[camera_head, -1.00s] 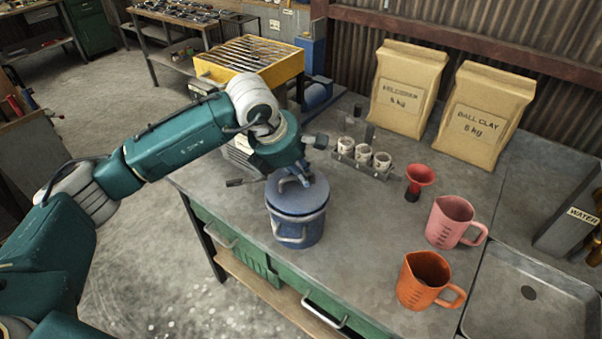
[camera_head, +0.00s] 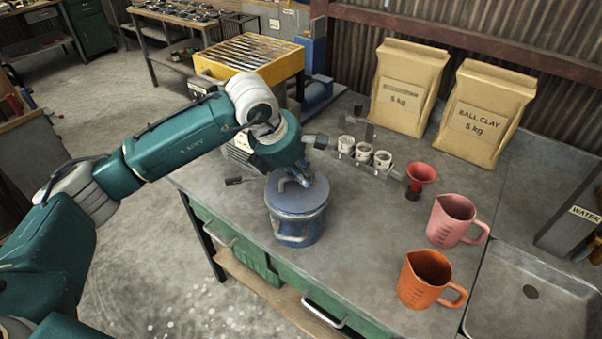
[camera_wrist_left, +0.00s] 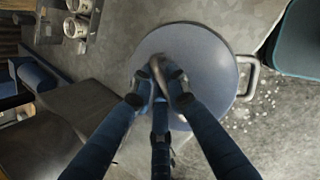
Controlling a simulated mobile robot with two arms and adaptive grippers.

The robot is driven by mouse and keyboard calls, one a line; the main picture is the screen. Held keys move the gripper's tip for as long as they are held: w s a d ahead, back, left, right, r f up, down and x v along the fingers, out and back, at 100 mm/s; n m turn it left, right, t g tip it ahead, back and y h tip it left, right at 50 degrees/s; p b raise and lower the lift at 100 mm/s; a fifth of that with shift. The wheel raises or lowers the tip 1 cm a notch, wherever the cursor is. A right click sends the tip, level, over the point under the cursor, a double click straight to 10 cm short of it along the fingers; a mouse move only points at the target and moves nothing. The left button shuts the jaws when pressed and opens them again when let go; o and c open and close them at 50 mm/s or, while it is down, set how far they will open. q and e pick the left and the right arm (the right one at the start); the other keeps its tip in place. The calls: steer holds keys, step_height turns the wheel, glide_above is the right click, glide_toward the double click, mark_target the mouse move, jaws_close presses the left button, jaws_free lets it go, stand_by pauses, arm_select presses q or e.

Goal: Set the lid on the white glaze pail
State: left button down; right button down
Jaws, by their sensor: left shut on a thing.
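A round blue-grey lid (camera_head: 297,197) covers the top of a blue pail (camera_head: 306,231) with a pale bail handle, near the front left of the bench. The pail looks blue, not white. My left gripper (camera_head: 301,178) is above the lid, shut on its handle. In the left wrist view the fingers (camera_wrist_left: 159,85) close around a metal loop on the lid (camera_wrist_left: 205,55), and the pail's bail shows beside the rim. The lid looks about level; whether it rests fully on the pail rim cannot be told. My right gripper is not in view.
Small white cups (camera_head: 364,153) in a rack stand behind the pail. A red funnel (camera_head: 420,176), a pink jug (camera_head: 455,221) and an orange jug (camera_head: 428,281) stand to the right, near a sink (camera_head: 530,310). Paper clay bags (camera_head: 485,115) are at the back.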

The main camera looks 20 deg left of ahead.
arm_select(q)
steer(key=shift+f+b, duration=0.25)
steer(key=shift+b, duration=0.4)
stand_by(1.3)
steer(key=c, duration=1.9)
jaws_free()
steer(key=shift+c, duration=0.2)
steer(key=o, duration=0.6)
steer(key=shift+c, duration=0.2)
steer(key=v, duration=1.2)
